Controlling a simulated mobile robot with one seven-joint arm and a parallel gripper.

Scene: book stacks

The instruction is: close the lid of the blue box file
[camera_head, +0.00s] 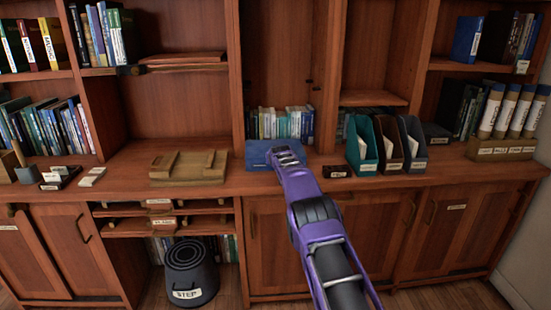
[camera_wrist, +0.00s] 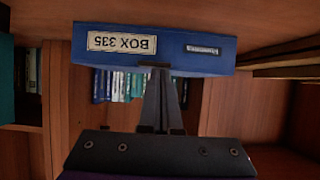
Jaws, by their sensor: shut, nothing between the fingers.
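The blue box file (camera_head: 258,154) lies on the wooden counter at the middle bay, in front of a row of books. It also shows in the wrist view (camera_wrist: 172,45), upside down, with a "BOX 335" label and a small dark plate on its front face. No raised lid stands above it; the books behind show directly over its top. Whether the lid is fully seated I cannot tell. My gripper (camera_head: 287,154) is shut and empty, its fingertips (camera_wrist: 154,68) at the box's top front edge. The arm hides the box's right part; contact is unclear.
A wooden tray (camera_head: 190,167) lies on the counter to the left. A small dark labelled box (camera_head: 337,171) and upright teal, brown and dark magazine files (camera_head: 361,145) stand close on the right. Shelf uprights flank the bay. A step stool (camera_head: 190,273) stands below.

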